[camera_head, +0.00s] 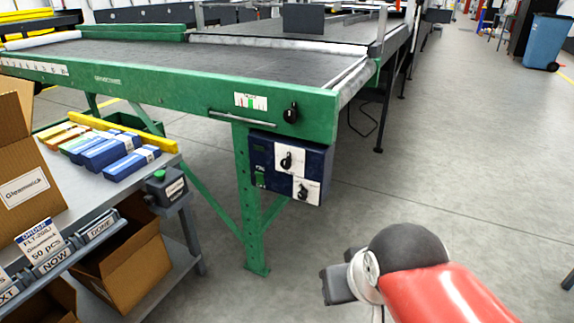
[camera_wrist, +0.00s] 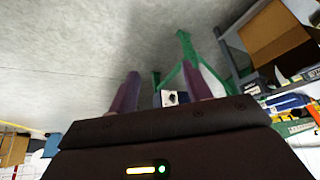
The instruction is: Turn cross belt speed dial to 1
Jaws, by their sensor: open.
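A dark blue control box (camera_head: 262,155) hangs under the green conveyor frame. It carries two black dials on white plates, an upper one (camera_head: 286,160) and a lower one (camera_head: 303,191), and a green button. A third black knob (camera_head: 291,112) sits on the green frame above, beside a white and green label. The lettering is too small to tell which is the cross belt speed dial. My gripper (camera_head: 338,285) is in front of the box and lower right of it, touching nothing. In the wrist view its fingers (camera_wrist: 160,72) are apart, with part of the box (camera_wrist: 172,98) small between them.
The green conveyor (camera_head: 180,85) stands on green legs. At left is a grey bench (camera_head: 85,185) with blue and orange cartons, an open cardboard box (camera_head: 25,150) and a green-button box (camera_head: 167,188). The floor at right (camera_head: 450,170) is clear. A blue bin (camera_head: 545,42) stands far off.

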